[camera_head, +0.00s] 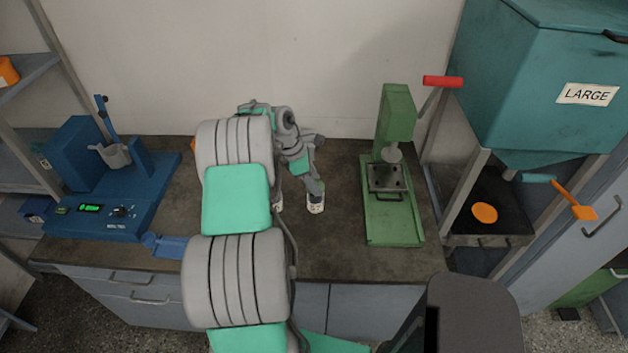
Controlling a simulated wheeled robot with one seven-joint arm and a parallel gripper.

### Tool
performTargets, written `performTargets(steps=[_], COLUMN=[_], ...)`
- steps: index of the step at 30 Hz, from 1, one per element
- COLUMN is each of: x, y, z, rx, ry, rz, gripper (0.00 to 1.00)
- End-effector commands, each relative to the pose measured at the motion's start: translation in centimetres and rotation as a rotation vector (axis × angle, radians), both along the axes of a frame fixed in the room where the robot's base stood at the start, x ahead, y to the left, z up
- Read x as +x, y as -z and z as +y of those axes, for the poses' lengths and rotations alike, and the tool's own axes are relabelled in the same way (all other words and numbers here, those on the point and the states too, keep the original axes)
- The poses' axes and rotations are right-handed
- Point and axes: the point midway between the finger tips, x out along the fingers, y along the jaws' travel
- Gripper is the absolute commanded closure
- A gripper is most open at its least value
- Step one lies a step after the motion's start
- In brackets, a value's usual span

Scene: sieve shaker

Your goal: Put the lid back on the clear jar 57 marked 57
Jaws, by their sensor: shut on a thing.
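A small clear-to-whitish jar (316,206) with dark marks on its side stands upright on the brown bench top, right of my arm. The marks are too small to read as a number. My gripper (315,190) points down right at the top of this jar. It is shut on the lid, which is mostly hidden by the fingers. I cannot tell whether the lid touches the jar's rim. A second small whitish container (279,204) stands to the left, partly hidden behind my arm.
A green press (393,215) with a red-handled lever stands right of the jar. A blue machine (105,205) with a green display is at the left. A teal bin marked LARGE (530,85) hangs at the upper right. The bench between jar and press is clear.

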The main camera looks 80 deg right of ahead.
Motion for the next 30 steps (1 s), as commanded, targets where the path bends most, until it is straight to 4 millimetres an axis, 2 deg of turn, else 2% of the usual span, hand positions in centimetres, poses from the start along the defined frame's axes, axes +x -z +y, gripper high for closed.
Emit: performTargets(steps=[29, 30], x=[-0.02, -0.02], y=[0.07, 0.07], z=[0.03, 0.03], rx=[0.0, 0.0], ry=[0.0, 0.0], rz=[0.0, 0.0], gripper=[0.89, 0.5])
